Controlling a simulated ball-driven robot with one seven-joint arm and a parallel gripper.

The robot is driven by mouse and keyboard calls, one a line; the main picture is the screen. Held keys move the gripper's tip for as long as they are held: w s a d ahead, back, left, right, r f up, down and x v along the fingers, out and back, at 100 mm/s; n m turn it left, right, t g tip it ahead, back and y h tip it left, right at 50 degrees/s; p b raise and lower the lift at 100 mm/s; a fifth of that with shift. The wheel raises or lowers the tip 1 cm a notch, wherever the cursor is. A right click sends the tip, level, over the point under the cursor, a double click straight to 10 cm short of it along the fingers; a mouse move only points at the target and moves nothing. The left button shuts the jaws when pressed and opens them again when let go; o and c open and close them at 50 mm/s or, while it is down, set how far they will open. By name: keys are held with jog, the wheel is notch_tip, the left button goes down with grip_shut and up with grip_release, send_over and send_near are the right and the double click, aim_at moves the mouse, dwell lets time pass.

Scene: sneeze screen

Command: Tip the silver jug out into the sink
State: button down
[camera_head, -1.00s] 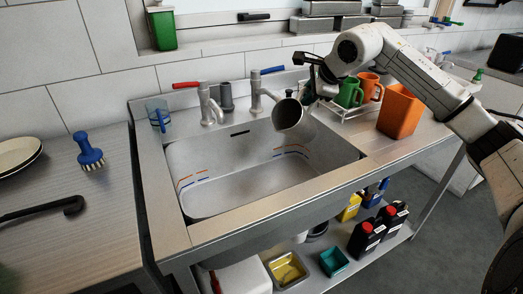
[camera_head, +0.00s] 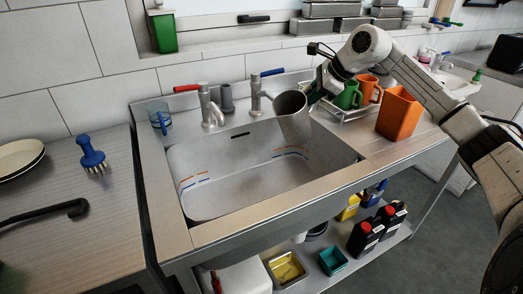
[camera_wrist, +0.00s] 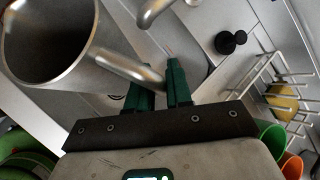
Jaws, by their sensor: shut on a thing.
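The silver jug (camera_head: 296,122) hangs over the back right of the sink (camera_head: 235,190). It leans, with its round mouth at the upper left and its base lower down. My gripper (camera_head: 318,92) is to the right of the jug and shut on its handle. In the wrist view the jug (camera_wrist: 88,75) is at the upper left, its dark mouth showing; I cannot tell if anything is inside. The green fingers (camera_wrist: 160,80) are at the handle. The sink basin has orange and blue marks on its walls and no object that I can see in it.
Two taps, one red-levered (camera_head: 206,105) and one blue-levered (camera_head: 257,95), stand behind the sink, the latter close to the jug. A rack (camera_head: 350,112) with a green mug (camera_head: 348,96) and an orange container (camera_head: 398,112) stand right. A blue brush (camera_head: 91,152) stands left.

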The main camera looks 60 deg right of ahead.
notch_tip(320, 180, up, 2)
jog(key=shift+m+y+p, duration=0.3)
jog(key=shift+y+p, duration=0.2)
jog(key=shift+y, duration=0.3)
jog(key=shift+f, duration=0.15)
jog(key=shift+w+a+f+m+t+y+b, duration=0.1)
jog(key=shift+a+f+m+t+y+b, duration=0.15)
jog(key=shift+f, duration=0.2)
jog(key=shift+f+m+t+y+b, duration=0.1)
jog(key=shift+f+t+y+b, duration=0.05)
jog(key=shift+f+y+b, duration=0.2)
jog(key=shift+a+f+y, duration=0.25)
jog(key=shift+f+y, duration=0.25)
jog(key=shift+y, duration=0.1)
jog(key=s+r, duration=0.1)
jog(key=s+a+r, duration=0.1)
jog(key=s, duration=0.1)
jog(key=s+a+r, duration=0.1)
jog(key=shift+s, duration=0.3)
